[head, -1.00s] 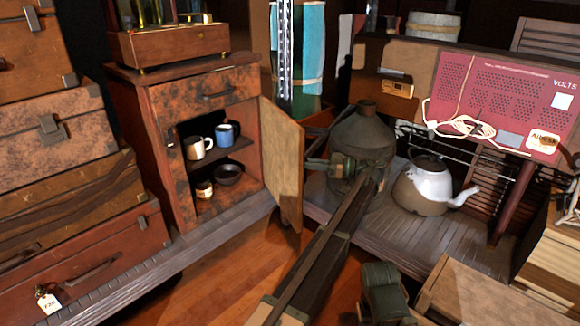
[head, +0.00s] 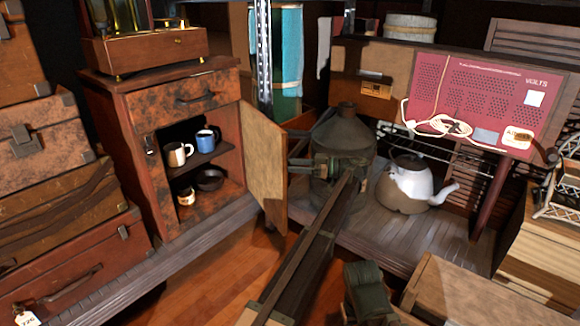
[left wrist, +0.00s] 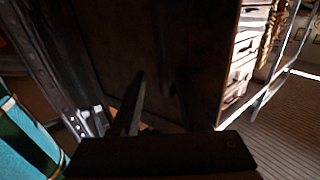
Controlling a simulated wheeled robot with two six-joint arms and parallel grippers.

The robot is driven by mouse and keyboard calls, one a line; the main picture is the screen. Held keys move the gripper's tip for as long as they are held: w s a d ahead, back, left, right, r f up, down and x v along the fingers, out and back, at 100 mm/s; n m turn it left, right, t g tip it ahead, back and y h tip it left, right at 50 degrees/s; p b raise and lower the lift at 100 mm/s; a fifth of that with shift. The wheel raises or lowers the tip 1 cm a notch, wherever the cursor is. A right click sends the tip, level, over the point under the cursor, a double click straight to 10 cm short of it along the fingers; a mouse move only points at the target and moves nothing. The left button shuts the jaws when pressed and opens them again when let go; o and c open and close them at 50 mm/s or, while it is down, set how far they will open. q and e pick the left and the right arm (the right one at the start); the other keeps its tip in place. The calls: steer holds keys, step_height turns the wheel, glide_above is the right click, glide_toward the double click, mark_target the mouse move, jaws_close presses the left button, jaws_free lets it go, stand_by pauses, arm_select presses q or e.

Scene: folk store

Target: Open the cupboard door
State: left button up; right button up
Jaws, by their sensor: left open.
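The wooden cupboard (head: 130,150) stands left of centre in the head view. Its door (head: 263,165) stands wide open, hinged on the right, with the pale inner face showing. My left gripper (head: 296,149) is open and empty, just right of the door, on its outer side. Whether it touches the door is not clear. In the left wrist view, a finger of my left gripper (left wrist: 132,105) shows dark before a dark panel (left wrist: 190,60), seemingly the door's outer face. My right gripper does not show.
Inside the cupboard are a cream mug (head: 178,154), a blue mug (head: 206,140), a dark bowl (head: 210,180) and a small cup (head: 186,197). Suitcases (head: 70,260) are stacked at left. A large jug (head: 343,135) and a kettle (head: 408,183) stand behind my arm.

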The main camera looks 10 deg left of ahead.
arm_select(q)
steer(key=shift+d, duration=0.15)
steer(key=w+d, duration=0.1)
steer(key=d, duration=0.6)
steer(key=shift+c, duration=0.2)
